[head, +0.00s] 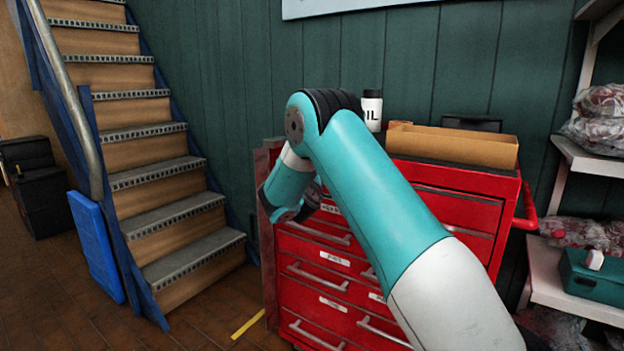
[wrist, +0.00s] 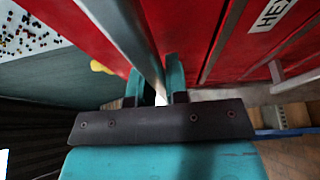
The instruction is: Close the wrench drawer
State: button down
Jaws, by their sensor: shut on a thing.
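The red tool cabinet (head: 335,275) stands against the green wall, with grey bar handles and small white labels on its drawers. In the wrist view, my gripper (wrist: 155,80) has its two teal fingers shut around a long grey bar handle (wrist: 143,50) on a red front. I cannot read a label for that drawer, so I cannot tell from the label that it is the wrench drawer. Another red drawer front (wrist: 228,42) beside it carries a label reading HEX. In the head view, my arm covers part of the cabinet's front and hides the fingertips.
An oil bottle (head: 372,110) and an open cardboard box (head: 455,146) stand on the cabinet top. Stairs (head: 165,175) with a blue panel (head: 95,245) are at left. Shelves (head: 575,158) with bagged goods are at right. Floor is open at front left.

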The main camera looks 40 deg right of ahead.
jog(key=shift+d+r, duration=0.1)
jog(key=shift+d, duration=0.05)
jog(key=c, duration=1.1)
grip_release()
jog(key=shift+d, duration=0.1)
jog(key=shift+a, duration=0.3)
jog(key=shift+b+v, duration=1.45)
jog(key=shift+v, duration=7.05)
jog(key=shift+d, duration=0.1)
